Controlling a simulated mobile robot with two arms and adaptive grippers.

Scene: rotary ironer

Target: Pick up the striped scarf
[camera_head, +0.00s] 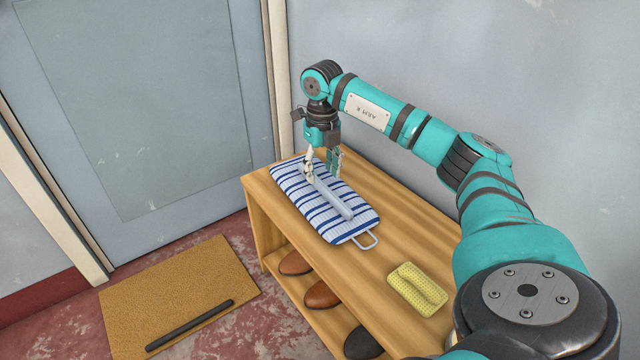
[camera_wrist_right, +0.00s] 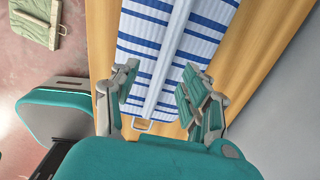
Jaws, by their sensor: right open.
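The striped scarf (camera_head: 290,187), white with blue stripes, lies flat and folded on the wooden bench. A grey bar (camera_head: 334,200) runs lengthwise along its middle, and a small metal loop (camera_head: 366,241) sticks out at the near end. My right gripper (camera_head: 322,168) is open over the far part of the scarf, pointing down. In the right wrist view the scarf (camera_wrist_right: 145,45) and bar (camera_wrist_right: 170,62) show between the two spread fingers (camera_wrist_right: 158,86). I cannot tell whether the fingertips touch the cloth. My left gripper is not in view.
A yellow folded cloth (camera_head: 418,289) lies on the bench (camera_head: 385,260) nearer me. Several shoes (camera_head: 321,295) sit on the shelf below. A brown mat (camera_head: 180,300) with a dark rod (camera_head: 189,326) lies on the floor. The wall (camera_head: 400,60) rises behind the bench.

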